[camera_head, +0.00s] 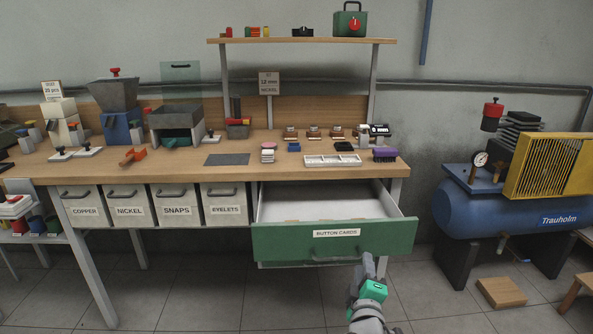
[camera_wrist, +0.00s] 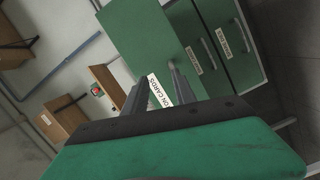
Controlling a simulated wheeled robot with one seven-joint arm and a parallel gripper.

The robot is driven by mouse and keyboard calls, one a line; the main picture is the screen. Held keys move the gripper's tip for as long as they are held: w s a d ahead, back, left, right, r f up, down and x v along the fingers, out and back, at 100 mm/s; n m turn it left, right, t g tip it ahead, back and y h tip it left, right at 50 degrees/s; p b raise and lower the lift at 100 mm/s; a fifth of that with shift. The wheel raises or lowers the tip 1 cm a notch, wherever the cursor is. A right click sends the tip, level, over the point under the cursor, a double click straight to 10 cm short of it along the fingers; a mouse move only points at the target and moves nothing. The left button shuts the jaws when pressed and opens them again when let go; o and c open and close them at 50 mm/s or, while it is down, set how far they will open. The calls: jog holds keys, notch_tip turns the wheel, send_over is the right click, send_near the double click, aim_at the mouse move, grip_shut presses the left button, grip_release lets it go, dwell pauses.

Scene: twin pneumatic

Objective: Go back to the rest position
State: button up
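My gripper (camera_head: 370,268) is low in front of the workbench, just before the open green drawer labelled BUTTON CARDS (camera_head: 290,238). In the head view its tip overlaps the right part of the drawer front, near the handle (camera_head: 338,259); I cannot tell there whether they touch. In the wrist view the two grey fingers (camera_wrist: 152,88) stand apart with nothing visible between them but the drawer front and its label behind. The drawer is pulled well out, and its white inside (camera_head: 320,205) shows a few pale orange pieces near the front.
The workbench (camera_head: 300,168) carries machines, a white tray (camera_head: 333,160) and small parts. Grey bins (camera_head: 174,205) hang under it on the left. A blue compressor (camera_head: 490,205) stands at the right, with a wooden block (camera_head: 501,292) on the floor. The tiled floor in front is mostly clear.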

jog(key=s+d+r+m+g+p, duration=0.1)
jog(key=s+r+m+g+p, duration=0.55)
jog(key=r+m+p, duration=0.4)
jog(key=s+a+r+g+y+p, duration=0.1)
jog(key=s+a+r+g+p, duration=0.1)
jog(key=s, duration=0.3)
jog(key=s+a+r+m+g+y+p, duration=0.1)
jog(key=s+a+r+g+p, duration=0.1)
jog(key=s+r+g+p, duration=0.1)
jog(key=s+a+r+g+y+p, duration=0.1)
jog(key=s+a+r+g+p, duration=0.1)
jog(key=s+r+p, duration=0.2)
jog(key=s+r, duration=0.1)
jog(key=s, duration=0.2)
jog(key=shift+s+p, duration=0.3)
